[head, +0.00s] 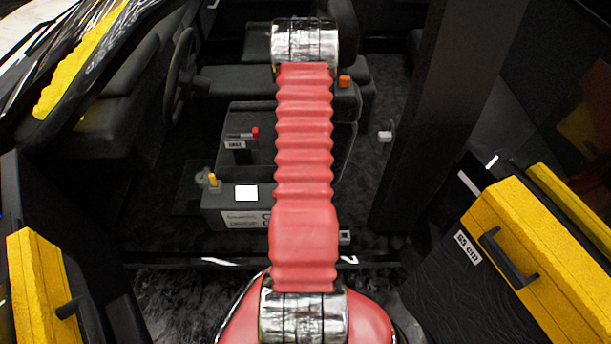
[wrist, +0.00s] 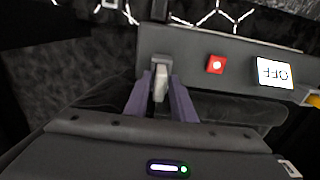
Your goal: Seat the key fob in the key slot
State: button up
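In the wrist view, my gripper (wrist: 161,88) has its two purple fingers close on either side of a pale grey piece, which looks like the key fob (wrist: 159,87). The fob's far end is at a small grey bracket-like holder (wrist: 160,64) on the edge of the dark console (wrist: 190,45); this looks like the key slot. The fob lines up with the holder, but I cannot tell whether it is inside or just against it. In the head view my red arm covers the gripper, fob and slot.
A red button (wrist: 216,64) and a white OFF display (wrist: 275,72) sit on the console beside the slot. A yellow lever (head: 212,180) stands near the display. The steering wheel (head: 180,75) is at left, a dark pillar (head: 430,120) at right. Yellow-edged doors (head: 540,260) flank me.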

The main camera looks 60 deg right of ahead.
jog(key=shift+o, duration=1.3)
notch_tip(320, 180, up, 14)
jog(key=shift+f, duration=0.15)
jog(key=shift+f, duration=0.15)
jog(key=shift+f, duration=5.9)
